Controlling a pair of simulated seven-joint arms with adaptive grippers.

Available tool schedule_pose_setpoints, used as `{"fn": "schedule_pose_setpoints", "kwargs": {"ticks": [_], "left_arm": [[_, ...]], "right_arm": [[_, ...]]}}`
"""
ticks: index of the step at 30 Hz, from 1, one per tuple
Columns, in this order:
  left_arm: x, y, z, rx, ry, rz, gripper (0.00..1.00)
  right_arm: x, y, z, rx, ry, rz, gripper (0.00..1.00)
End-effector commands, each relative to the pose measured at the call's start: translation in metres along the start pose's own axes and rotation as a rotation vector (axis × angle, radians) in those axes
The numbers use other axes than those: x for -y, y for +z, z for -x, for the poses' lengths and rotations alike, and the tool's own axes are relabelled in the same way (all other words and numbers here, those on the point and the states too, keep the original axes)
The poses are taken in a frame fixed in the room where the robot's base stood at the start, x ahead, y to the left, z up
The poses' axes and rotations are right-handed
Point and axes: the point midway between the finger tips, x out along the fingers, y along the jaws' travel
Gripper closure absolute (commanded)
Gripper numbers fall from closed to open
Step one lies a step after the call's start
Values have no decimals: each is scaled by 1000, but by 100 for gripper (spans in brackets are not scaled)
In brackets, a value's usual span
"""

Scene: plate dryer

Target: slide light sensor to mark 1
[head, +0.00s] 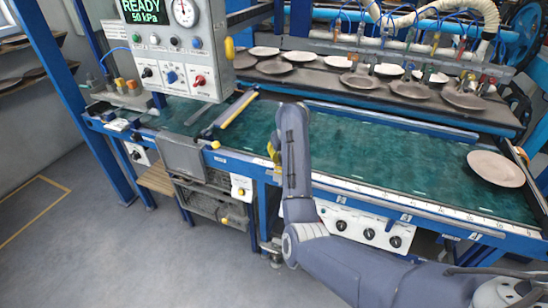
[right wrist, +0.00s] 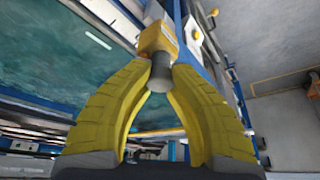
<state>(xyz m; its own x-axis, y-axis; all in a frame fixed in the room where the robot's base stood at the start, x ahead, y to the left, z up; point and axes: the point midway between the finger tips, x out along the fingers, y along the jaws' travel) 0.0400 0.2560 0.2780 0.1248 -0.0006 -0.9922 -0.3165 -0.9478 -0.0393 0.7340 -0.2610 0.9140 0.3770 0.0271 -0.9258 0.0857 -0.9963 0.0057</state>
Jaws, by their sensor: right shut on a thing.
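The light sensor (right wrist: 155,40) shows in the right wrist view as a yellow block with a dark grey cylinder below it. It sits at the blue front rail of the conveyor. My right gripper (right wrist: 161,66) has its yellow fingers closed in on the grey cylinder from both sides. In the head view a bit of yellow at my right gripper (head: 273,152) shows by the front rail (head: 240,158), mostly hidden behind my arm. A white scale strip (head: 400,204) runs along the rail; I cannot read which mark is 1. My left gripper is not in view.
The green conveyor belt (head: 390,155) carries one round plate (head: 496,168) at its right end. A yellow-edged bar (head: 238,108) lies across the belt's left part. A control panel (head: 180,50) hangs at the upper left. Several plates stand on the dark rack behind.

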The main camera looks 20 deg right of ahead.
Motion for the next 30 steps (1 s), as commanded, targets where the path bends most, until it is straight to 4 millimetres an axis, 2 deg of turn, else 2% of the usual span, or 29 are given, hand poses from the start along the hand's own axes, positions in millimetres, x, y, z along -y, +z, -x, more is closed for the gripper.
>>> {"fn": "schedule_pose_setpoints", "kwargs": {"ticks": [1, 10, 11, 19, 26, 30], "left_arm": [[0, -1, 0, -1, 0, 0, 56], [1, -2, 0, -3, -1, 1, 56], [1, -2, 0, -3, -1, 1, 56], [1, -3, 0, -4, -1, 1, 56], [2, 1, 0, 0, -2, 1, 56], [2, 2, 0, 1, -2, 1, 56]], "right_arm": [[-1, -6, 4, -15, -2, -8, 100], [0, -8, 5, -19, -5, -7, 100], [0, -8, 5, -19, -5, -7, 80], [1, -5, 3, -13, -5, -5, 49], [1, -4, 2, -10, -5, -4, 49], [2, -4, 8, -11, -6, -3, 49]]}}
